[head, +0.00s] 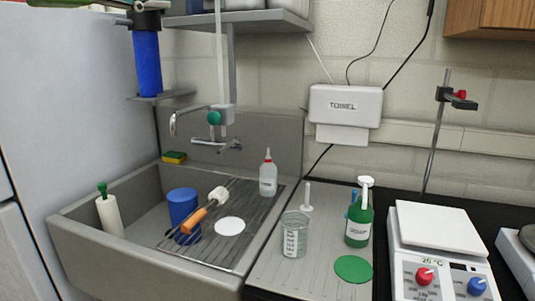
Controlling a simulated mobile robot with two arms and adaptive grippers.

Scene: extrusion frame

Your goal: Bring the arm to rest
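Neither of my arms nor my grippers can be identified in the head view. No object of the task shows in a gripper. The view looks onto a grey sink (150,271) with a wire rack (255,222) over its right part.
A blue cylinder (183,207), orange-handled brush (203,212) and white bottle (268,177) are at the sink. Right of it are a glass beaker (294,236), green bottle (358,224), green disc (353,269) and hotplate (440,232). A tall blue cylinder (147,65) is at upper left.

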